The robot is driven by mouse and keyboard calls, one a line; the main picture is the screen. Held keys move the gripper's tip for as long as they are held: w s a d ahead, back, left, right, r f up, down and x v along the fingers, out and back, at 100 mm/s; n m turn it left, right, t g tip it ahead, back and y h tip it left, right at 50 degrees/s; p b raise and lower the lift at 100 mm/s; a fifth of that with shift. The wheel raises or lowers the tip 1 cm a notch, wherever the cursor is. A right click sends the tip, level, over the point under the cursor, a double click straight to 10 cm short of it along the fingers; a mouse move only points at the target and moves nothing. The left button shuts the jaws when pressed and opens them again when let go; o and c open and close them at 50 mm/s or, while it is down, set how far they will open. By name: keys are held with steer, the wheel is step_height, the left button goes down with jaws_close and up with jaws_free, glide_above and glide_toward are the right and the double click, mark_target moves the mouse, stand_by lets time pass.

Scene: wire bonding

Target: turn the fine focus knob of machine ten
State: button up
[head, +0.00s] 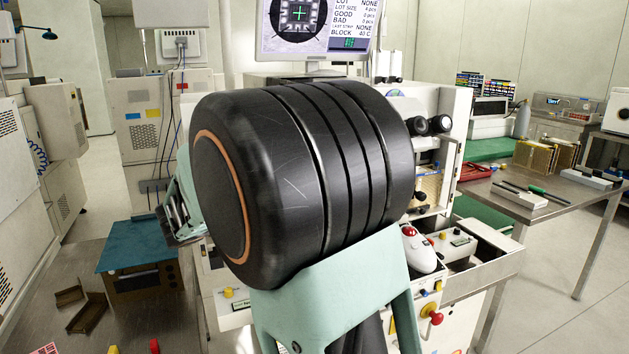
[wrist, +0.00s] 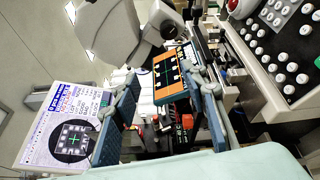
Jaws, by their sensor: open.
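In the head view a white bonding machine (head: 453,105) stands behind my arm, which hides much of it. Two black round eyepieces (head: 430,125) stick out at its right. No number ten is readable, and I cannot pick out the fine focus knob. In the wrist view my gripper (wrist: 163,72) is open, its two blue-grey fingers apart with nothing held. Beyond and between them are an orange frame with white squares (wrist: 169,74) and the machine's work area. A pale rounded housing (wrist: 108,32) with a dark round part (wrist: 168,31) is above; whether that part is a knob is unclear.
The monitor (head: 312,35) stands above the machine and also shows in the wrist view (wrist: 62,130). A keypad panel (wrist: 284,50) is at upper right there. In the head view a white trackball (head: 420,250) and a steel bench (head: 575,205) stand right, a teal-topped box (head: 145,280) left.

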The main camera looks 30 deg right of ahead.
steer(key=s+d+f+n+g+y+p, duration=0.2)
steer(key=s+f+p, duration=0.1)
steer(key=f+p, duration=0.25)
steer(key=s+d+f+n+g+y+p, duration=0.1)
steer(key=s+d+f+n+g+p, duration=0.2)
steer(key=f, duration=0.4)
steer(key=w+a+r+m+t+p, duration=0.1)
steer(key=w+r+t+p, duration=0.1)
steer(key=r+p, duration=0.35)
steer(key=w+a+r+t+p, duration=0.2)
steer(key=r, duration=0.6)
steer(key=x, duration=1.1)
steer(key=shift+s+h, duration=0.4)
steer(key=shift+d+r, duration=0.1)
steer(key=shift+r, duration=0.05)
steer(key=shift+c, duration=0.3)
jaws_close()
